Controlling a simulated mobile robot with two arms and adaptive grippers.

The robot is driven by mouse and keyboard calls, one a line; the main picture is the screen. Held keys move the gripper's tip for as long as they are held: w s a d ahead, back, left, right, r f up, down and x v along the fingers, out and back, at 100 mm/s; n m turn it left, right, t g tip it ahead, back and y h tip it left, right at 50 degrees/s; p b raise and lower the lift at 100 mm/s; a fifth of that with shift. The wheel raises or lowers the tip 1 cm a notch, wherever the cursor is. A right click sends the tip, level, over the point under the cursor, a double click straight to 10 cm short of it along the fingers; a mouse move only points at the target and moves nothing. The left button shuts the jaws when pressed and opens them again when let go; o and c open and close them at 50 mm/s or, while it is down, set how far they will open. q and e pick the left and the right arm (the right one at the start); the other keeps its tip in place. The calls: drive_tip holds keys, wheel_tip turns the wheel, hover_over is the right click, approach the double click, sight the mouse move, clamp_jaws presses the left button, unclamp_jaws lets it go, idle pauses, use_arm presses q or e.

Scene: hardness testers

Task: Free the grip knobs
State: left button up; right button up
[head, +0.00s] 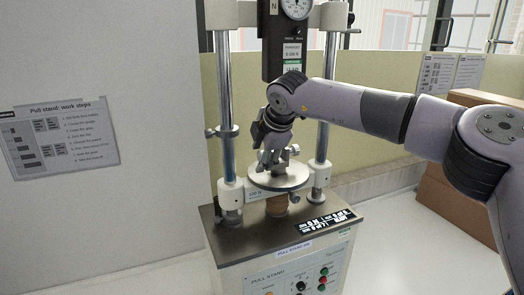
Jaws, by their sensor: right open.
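The pull stand (280,240) has two steel columns and a gauge with a round dial (296,5) at the top. My right gripper (268,157) is open and points down between the columns, just above a round metal disc (280,178). A small light knob (294,150) shows just right of its fingers. The gripper and wrist hide most of the grip there, so I cannot tell whether a finger touches a knob. A brown cylindrical piece (277,205) stands under the disc. My left gripper is out of view.
A collar with a side knob (212,132) sits on the left column. The control panel (300,280) with buttons is on the front. A work-steps sheet (60,135) hangs on the left wall. Cardboard boxes (440,200) stand at the right behind my right arm.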

drive_tip(key=shift+c, duration=0.3)
clamp_jaws()
drive_tip(key=shift+f+b, duration=0.15)
drive_tip(key=shift+b, duration=0.25)
drive_tip(key=t+b, duration=0.1)
drive_tip(key=b, duration=0.6)
drive_tip(key=t+b, duration=0.1)
drive_tip(key=b, duration=0.7)
drive_tip(key=t+y+b, duration=0.1)
drive_tip(key=b, duration=0.7)
drive_tip(key=shift+s+d+f+t, duration=0.1)
drive_tip(key=shift+s+f+t, duration=0.1)
drive_tip(key=shift+f+t, duration=0.15)
drive_tip(key=shift+r+b, duration=0.2)
drive_tip(key=shift+b, duration=0.2)
drive_tip(key=shift+r, duration=0.1)
drive_tip(key=shift+o, duration=0.3)
unclamp_jaws()
